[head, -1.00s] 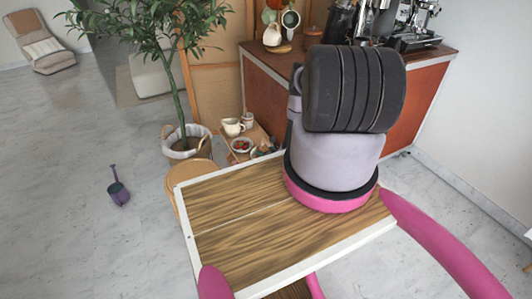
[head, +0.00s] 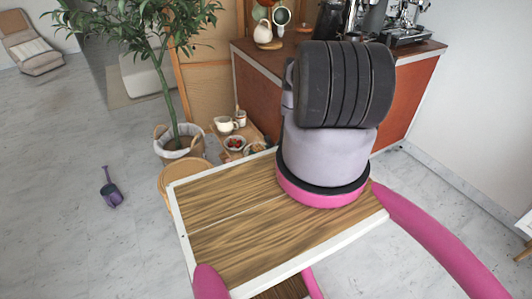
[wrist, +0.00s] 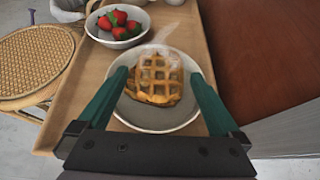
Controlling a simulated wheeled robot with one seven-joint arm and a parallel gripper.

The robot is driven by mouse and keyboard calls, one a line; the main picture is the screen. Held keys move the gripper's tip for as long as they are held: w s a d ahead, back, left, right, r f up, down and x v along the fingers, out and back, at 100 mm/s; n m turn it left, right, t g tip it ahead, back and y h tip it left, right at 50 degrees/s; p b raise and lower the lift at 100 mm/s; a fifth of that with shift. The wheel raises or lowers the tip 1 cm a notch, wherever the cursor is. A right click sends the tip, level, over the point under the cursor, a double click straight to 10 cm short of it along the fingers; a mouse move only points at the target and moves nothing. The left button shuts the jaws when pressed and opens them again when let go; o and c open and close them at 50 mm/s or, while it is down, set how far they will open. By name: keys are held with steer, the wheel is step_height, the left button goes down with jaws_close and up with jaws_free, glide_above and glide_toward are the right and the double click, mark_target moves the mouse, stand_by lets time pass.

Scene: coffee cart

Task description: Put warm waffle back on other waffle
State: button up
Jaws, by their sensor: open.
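A golden waffle (wrist: 160,75) lies on a round grey-white plate (wrist: 178,122) in the wrist view, with faint steam over it. A second waffle edge (wrist: 150,98) seems to show at its near side, but I cannot tell clearly how the two overlap. My gripper (wrist: 160,74) is open, with its green fingers on either side of the waffle and the plate seen between them. It appears empty; whether the fingertips touch anything is unclear.
The plate stands on a wooden tray table (wrist: 75,105). A bowl of strawberries (wrist: 117,24) is behind the plate, and a white jug (head: 226,124) stands nearby. A wicker stool (wrist: 37,62) is at left. A red-brown cabinet (wrist: 262,60) closes off the right.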

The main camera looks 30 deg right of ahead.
steer(key=v, duration=1)
steer(key=w+a+r+n+y, duration=0.3)
steer(key=w+r, duration=0.3)
steer(key=r, duration=0.5)
steer(key=w+a+r+n+y, duration=0.4)
steer(key=w+r, duration=0.2)
steer(key=r, duration=0.6)
steer(key=s+a+r+n+g+y, duration=0.15)
steer(key=a+r+n, duration=0.4)
steer(key=r, duration=0.75)
steer(key=s+a+r+n+g+y, duration=0.1)
steer(key=a+r+n+g+y, duration=0.4)
steer(key=r, duration=0.8)
steer(key=s+a+r+n+g+h, duration=0.1)
steer(key=s+a+r+n+h, duration=0.25)
steer(key=s+r, duration=0.5)
steer(key=s+a+r+n+g+h, duration=0.2)
steer(key=s+a+r+n, duration=0.2)
steer(key=s+r, duration=0.45)
steer(key=s+d+r+n+t+h, duration=0.2)
steer(key=s+d+r+n+h, duration=0.1)
steer(key=s, duration=0.6)
steer(key=s+d+r+n+t+h, duration=0.2)
steer(key=s+r, duration=0.4)
steer(key=s, duration=0.3)
steer(key=shift+d+n+h, duration=0.4)
steer(key=shift+n+h, duration=0.2)
steer(key=shift+n, duration=0.2)
